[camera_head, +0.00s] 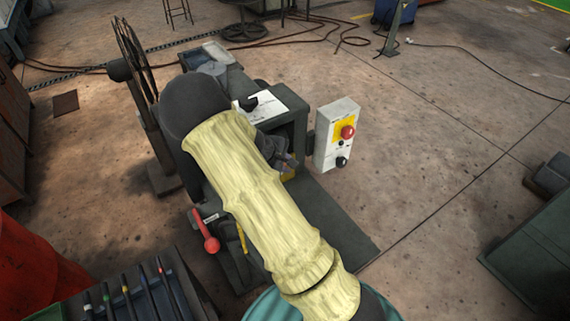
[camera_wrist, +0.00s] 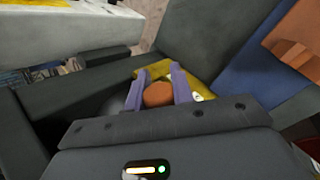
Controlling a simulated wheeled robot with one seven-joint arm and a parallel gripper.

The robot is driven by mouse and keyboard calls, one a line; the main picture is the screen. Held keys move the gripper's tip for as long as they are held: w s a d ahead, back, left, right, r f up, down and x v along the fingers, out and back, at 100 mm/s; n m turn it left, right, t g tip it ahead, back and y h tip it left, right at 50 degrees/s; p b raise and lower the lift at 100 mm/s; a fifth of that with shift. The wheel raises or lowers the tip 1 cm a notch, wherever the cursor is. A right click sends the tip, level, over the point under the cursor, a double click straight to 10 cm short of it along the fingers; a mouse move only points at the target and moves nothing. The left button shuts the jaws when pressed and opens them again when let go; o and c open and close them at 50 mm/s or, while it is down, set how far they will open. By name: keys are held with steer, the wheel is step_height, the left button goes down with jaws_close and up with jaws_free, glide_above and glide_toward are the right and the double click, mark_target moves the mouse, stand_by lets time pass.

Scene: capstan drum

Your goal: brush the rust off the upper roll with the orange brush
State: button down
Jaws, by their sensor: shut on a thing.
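My gripper (camera_wrist: 160,78) shows in the wrist view with its two purple-grey fingers on either side of a round orange-brown end, which I take to be the orange brush (camera_wrist: 158,95). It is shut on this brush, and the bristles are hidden. A yellow surface lies just behind the fingers. In the head view my sleeved arm crosses the dark machine and hides most of the brush. I cannot make out the upper roll in either view. An orange-brown block-like shape (camera_wrist: 298,38) stands at the upper right of the wrist view; I cannot tell what it is.
A white control box (camera_head: 336,135) with a red button stands right of the machine (camera_head: 292,112). A red-knobbed lever (camera_head: 211,243) is at its front left. A spoked wheel (camera_head: 133,55) stands behind left. A dark rack with several tools (camera_head: 140,290) is at lower left.

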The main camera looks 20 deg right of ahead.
steer(key=shift+w+d, duration=0.25)
steer(key=shift+d, duration=0.7)
steer(key=shift+w+d, duration=0.2)
steer(key=shift+d, duration=0.75)
steer(key=d, duration=0.2)
steer(key=w+d, duration=0.1)
steer(key=shift+d, duration=0.4)
steer(key=shift+s, duration=0.1)
steer(key=shift+s+a, duration=0.2)
steer(key=shift+a, duration=0.8)
steer(key=shift+s+a, duration=0.15)
steer(key=shift+a, duration=0.85)
steer(key=shift+a, duration=0.1)
steer(key=shift+s+a+b, duration=0.2)
steer(key=shift+s+a, duration=0.05)
steer(key=shift+a, duration=0.65)
steer(key=shift+s+a+b, duration=0.2)
steer(key=shift+s+a, duration=0.05)
steer(key=shift+a, duration=0.65)
